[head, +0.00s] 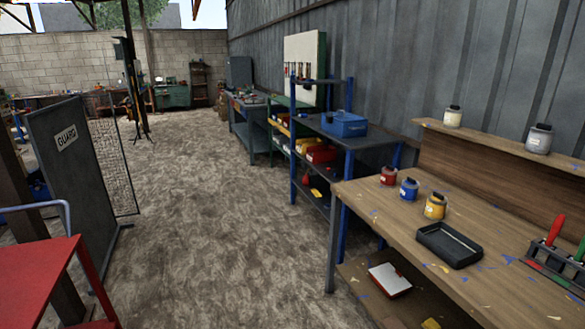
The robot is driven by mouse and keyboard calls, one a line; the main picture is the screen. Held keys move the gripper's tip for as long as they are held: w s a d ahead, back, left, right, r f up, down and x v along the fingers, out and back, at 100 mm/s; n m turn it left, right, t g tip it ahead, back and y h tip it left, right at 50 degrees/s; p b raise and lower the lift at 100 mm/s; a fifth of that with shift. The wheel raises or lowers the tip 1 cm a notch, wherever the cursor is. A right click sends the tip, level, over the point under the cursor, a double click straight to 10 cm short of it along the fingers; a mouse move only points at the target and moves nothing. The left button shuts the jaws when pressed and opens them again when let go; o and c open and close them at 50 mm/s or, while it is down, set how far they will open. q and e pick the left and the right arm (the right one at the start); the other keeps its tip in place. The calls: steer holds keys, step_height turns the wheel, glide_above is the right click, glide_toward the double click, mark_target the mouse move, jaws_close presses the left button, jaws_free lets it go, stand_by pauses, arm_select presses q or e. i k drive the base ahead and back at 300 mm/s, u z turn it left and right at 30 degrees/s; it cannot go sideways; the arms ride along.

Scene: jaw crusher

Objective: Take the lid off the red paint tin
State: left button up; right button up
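The red paint tin (388,175) stands upright on the wooden workbench (380,201), near its far left end. It is small in the head view, with a dark top that looks like its lid in place. A blue tin (408,189) and a yellow tin (435,206) stand to its right, nearer to me. Neither of my grippers shows in the head view.
A black tray (449,245) lies on the bench in front of the yellow tin. Brushes in a rack (553,262) stand at the right. A shelf above holds two tins. A blue shelving unit (345,135) stands beyond. A red cart (40,280) is at left; the floor between is clear.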

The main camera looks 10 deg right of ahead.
mark_target(389, 169)
steer(key=i, duration=2.15)
